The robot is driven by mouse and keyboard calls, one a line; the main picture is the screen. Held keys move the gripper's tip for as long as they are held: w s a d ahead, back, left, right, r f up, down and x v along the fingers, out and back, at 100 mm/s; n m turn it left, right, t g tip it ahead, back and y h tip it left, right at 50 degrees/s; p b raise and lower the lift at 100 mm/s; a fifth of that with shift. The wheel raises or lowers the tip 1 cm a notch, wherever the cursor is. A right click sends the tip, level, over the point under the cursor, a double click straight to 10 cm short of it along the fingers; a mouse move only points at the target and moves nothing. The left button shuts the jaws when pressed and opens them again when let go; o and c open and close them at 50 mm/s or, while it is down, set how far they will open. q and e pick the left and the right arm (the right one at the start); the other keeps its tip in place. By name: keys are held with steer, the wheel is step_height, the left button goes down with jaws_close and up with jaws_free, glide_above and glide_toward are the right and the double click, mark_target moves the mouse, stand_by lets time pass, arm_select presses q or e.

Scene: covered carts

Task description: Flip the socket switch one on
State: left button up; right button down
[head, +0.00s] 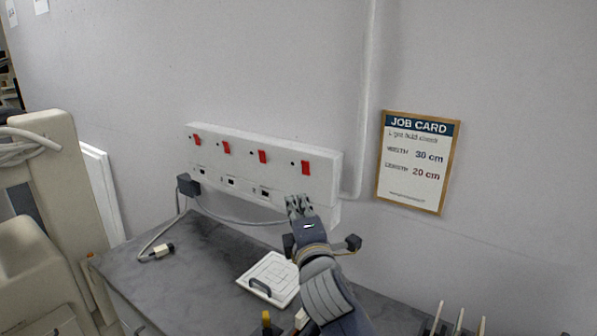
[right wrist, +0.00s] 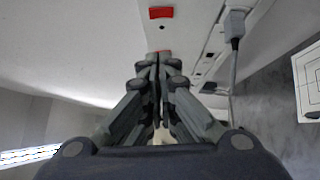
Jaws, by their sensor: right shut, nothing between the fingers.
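A white socket strip (head: 236,166) is fixed to the wall above the counter, with a row of red switches and dark sockets below them. My right gripper (head: 298,204) is shut and empty, in front of the strip's lower right end, below the rightmost switch. In the right wrist view the shut fingertips (right wrist: 158,62) point at the strip; one red switch (right wrist: 161,13) shows beyond them, and another red patch is mostly hidden at the tips. My left gripper is out of view.
A black plug (head: 188,185) with a grey cable sits at the strip's left end. A loose connector (head: 160,251), a white square panel (head: 263,268) and upright tools (head: 460,320) occupy the grey counter (head: 210,250). A job card (head: 418,165) hangs right of a vertical conduit (head: 366,90).

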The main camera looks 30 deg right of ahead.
steer(key=p, duration=0.2)
glide_toward(306, 168)
steer(key=w+a, duration=0.4)
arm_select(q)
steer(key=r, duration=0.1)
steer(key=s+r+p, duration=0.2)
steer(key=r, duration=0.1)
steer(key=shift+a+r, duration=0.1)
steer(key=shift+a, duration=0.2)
arm_select(e)
steer(key=w+d, duration=0.1)
steer(key=d, duration=0.1)
steer(key=w+d+r, duration=0.1)
steer(key=w+d, duration=0.1)
steer(key=shift+w+d, duration=0.1)
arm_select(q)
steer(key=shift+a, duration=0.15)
arm_select(e)
steer(key=shift+w+d+r+p, duration=0.15)
steer(key=shift+d+r+p, duration=0.2)
steer(key=shift+r+p, duration=0.35)
steer(key=shift+f, duration=0.35)
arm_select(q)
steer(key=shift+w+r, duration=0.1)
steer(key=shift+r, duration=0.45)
